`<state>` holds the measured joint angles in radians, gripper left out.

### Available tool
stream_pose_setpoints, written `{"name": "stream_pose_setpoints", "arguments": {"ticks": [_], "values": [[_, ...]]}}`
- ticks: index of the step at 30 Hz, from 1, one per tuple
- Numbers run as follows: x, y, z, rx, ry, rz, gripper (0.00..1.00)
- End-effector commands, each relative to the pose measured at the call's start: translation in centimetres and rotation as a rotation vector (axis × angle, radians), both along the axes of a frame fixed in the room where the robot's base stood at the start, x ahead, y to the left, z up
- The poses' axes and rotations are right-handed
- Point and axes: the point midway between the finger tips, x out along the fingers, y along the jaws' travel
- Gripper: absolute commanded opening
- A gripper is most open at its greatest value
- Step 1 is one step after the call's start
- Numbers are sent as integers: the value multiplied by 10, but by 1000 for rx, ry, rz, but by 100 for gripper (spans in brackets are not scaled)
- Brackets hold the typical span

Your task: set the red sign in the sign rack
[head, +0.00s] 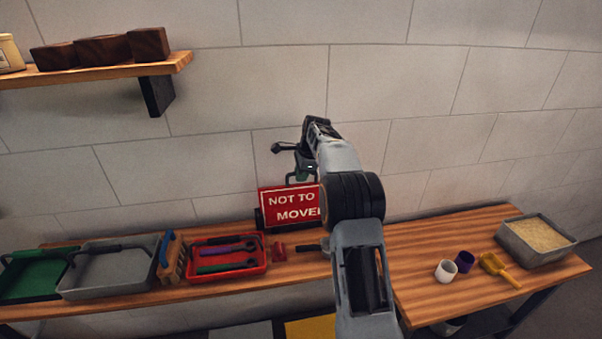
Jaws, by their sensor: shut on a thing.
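The red sign (288,206), with white lettering that reads "NOT TO MOVE…", is upright at the back of the bench near the wall. My gripper (303,173) is above it, shut on the dark handle at its top. My arm hides the sign's right part. A small dark part (259,218) shows at the sign's left edge and may belong to the sign rack. I cannot make out the rest of the rack, or tell whether the sign's lower edge rests in it.
A red tray (262,268) of tools, a wooden rack with a blue handle (167,259), a grey tray (110,284) and a green tray (30,277) stand left.

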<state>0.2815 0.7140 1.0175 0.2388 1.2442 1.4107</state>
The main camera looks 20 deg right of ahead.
Motion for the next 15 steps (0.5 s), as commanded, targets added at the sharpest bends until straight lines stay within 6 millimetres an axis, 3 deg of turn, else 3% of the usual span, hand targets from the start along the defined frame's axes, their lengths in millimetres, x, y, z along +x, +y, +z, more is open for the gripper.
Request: {"name": "stream_pose_setpoints", "arguments": {"ticks": [12, 13, 15], "values": [[0, 0, -4, 0, -3, -1, 0], [0, 0, -4, 0, -3, -1, 18], [0, 0, -4, 0, -3, -1, 24]]}}
